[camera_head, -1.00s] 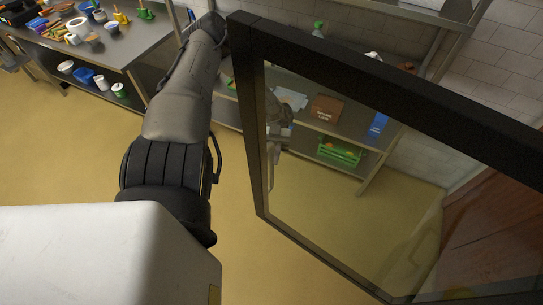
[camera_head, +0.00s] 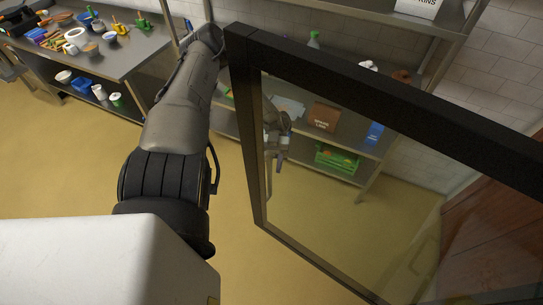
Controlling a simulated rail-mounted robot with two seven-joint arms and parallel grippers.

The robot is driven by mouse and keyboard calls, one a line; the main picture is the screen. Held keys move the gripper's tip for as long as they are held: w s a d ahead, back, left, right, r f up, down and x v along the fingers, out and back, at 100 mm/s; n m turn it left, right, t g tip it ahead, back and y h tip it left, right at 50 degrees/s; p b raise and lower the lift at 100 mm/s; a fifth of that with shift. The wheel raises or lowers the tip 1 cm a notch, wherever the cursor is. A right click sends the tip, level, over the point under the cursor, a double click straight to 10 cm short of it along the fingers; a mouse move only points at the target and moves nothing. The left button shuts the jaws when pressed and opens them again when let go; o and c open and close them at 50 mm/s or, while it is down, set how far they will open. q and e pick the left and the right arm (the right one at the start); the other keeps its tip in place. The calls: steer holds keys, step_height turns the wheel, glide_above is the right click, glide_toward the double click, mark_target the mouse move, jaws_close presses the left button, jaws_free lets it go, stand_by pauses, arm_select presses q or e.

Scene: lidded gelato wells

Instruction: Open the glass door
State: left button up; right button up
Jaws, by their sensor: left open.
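The glass door (camera_head: 388,92) has a thick black frame and a clear pane. It fills the right half of the head view and stands at an angle to me, its upper left corner near my left arm. My left arm (camera_head: 175,125) comes in from the lower left and passes behind that corner. My left gripper (camera_head: 277,158) shows through the pane, on the far side of the glass, close to the frame's left upright. It is open, with nothing seen between its fingers. Whether it touches the door is unclear. My right gripper is not in view.
A steel shelf unit behind the glass holds a brown box (camera_head: 324,117), a blue item (camera_head: 375,132) and a green crate (camera_head: 337,158). A steel table (camera_head: 125,62) with tubs and tools stands at upper left. Brown wood (camera_head: 490,240) is at lower right. The yellow floor (camera_head: 60,160) is clear.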

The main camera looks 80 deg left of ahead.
arm_select(q)
steer(key=b+v, duration=0.4)
steer(key=v, duration=0.7)
steer(key=shift+a, duration=0.35)
steer(key=shift+w, duration=0.15)
